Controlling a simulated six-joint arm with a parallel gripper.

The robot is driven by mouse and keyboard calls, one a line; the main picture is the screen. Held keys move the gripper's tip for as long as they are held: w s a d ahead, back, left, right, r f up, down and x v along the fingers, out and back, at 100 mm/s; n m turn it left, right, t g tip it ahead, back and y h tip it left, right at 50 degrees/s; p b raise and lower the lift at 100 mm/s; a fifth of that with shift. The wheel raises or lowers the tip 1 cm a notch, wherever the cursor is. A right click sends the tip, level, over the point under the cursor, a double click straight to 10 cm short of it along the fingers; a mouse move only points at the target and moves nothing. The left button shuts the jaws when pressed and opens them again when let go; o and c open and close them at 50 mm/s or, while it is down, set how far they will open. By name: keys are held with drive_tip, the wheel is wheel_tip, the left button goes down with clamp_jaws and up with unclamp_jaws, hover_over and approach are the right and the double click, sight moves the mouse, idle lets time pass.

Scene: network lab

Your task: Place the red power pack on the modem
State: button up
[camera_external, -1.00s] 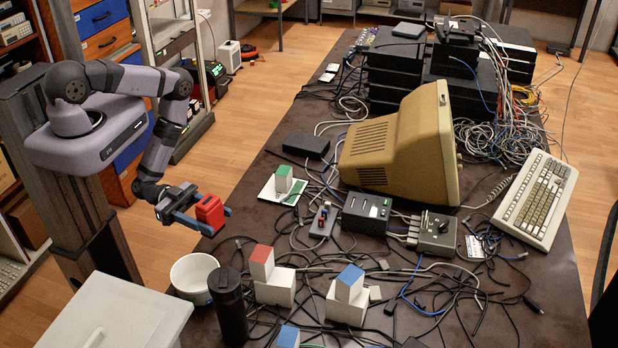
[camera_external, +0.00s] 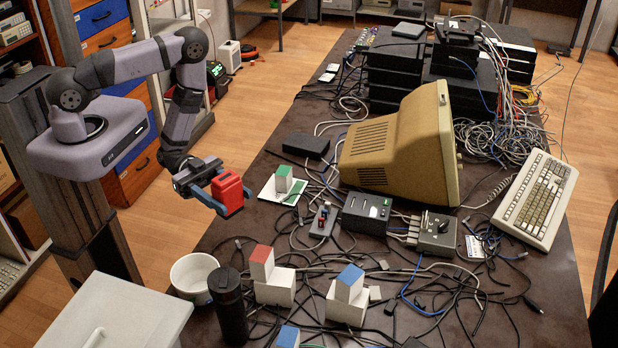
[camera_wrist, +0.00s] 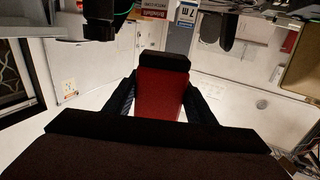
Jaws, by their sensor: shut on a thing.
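The red power pack (camera_external: 231,187) is held between the fingers of my gripper (camera_external: 228,196), in the air near the table's left edge. In the wrist view the pack (camera_wrist: 157,95) has a dark end and sits between the two dark fingers. A black flat box (camera_external: 305,146) lies at the table's left side, further back. A dark box with small light marks on its front (camera_external: 366,213) stands before the beige monitor. I cannot tell for certain which of these boxes is the modem.
A white bowl (camera_external: 193,276), a black cylinder (camera_external: 228,303) and several coloured-top blocks stand at the front. The beige monitor (camera_external: 400,150) stands mid-table. Cables cover much of the table.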

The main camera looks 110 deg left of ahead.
drive_tip(key=w+a+f+n+y+b, duration=0.1)
drive_tip(key=w+a+f+b, duration=0.2)
drive_tip(key=a+b, duration=0.25)
drive_tip(key=w+a+f+y+b, duration=0.1)
drive_tip(key=w+a+f+b, duration=0.25)
drive_tip(key=a, duration=0.25)
drive_tip(key=n+y+b, duration=0.9)
drive_tip(key=y+b, duration=0.4)
drive_tip(key=b, duration=1.2)
hover_over(297, 144)
drive_tip(key=shift+m+h, duration=0.3)
drive_tip(key=shift+f, duration=4.6)
